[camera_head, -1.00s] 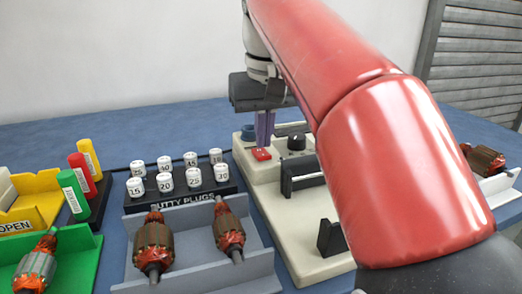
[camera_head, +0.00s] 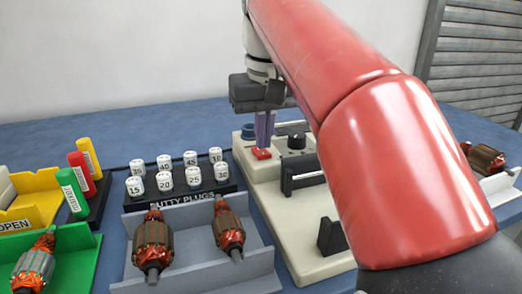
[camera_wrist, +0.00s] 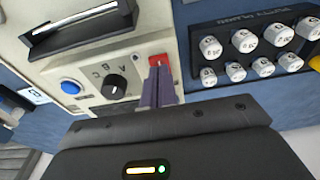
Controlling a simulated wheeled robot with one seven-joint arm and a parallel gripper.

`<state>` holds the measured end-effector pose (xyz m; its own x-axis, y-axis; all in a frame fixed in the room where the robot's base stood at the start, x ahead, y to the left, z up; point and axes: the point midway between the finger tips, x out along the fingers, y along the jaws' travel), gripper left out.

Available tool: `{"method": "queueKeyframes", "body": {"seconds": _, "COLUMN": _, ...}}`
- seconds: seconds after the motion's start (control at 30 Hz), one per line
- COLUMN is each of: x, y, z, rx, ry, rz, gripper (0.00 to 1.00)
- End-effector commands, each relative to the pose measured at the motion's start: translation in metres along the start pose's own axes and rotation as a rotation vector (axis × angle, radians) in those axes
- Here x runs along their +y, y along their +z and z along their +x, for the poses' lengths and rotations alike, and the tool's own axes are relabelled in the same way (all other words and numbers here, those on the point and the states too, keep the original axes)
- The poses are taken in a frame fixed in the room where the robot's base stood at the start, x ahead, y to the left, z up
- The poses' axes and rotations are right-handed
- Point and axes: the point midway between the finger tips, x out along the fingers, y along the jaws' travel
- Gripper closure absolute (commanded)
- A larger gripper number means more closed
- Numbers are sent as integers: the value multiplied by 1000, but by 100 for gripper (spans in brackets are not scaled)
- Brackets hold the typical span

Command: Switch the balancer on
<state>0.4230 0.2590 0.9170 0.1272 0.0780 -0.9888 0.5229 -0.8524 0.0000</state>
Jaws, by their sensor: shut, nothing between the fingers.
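The balancer (camera_head: 295,225) is a cream machine on the blue bench, partly hidden behind my red arm. Its red rocker switch (camera_head: 261,154) is on the panel near the back left; it also shows in the wrist view (camera_wrist: 158,61). My gripper (camera_head: 264,147) points down with its purple fingers together and empty. In the wrist view the fingertips (camera_wrist: 157,70) are right at the red switch and cover part of it. They look to be touching it or just above it; I cannot tell which. The switch's exact tilt is hidden.
A black knob (camera_wrist: 115,87) and a blue button (camera_wrist: 71,87) sit beside the switch. A black rack of white putty plugs (camera_head: 165,180) stands left of the balancer. A grey tray (camera_head: 190,278) with two armatures is in front of it.

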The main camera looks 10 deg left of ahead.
Motion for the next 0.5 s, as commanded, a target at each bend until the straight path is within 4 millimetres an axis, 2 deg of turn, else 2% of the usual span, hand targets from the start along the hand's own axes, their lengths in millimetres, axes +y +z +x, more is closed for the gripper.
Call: {"method": "queueKeyframes", "body": {"seconds": 0.5, "x": 0, "y": 1, "z": 8, "rx": 0, "ry": 0, "rz": 1, "gripper": 100}}
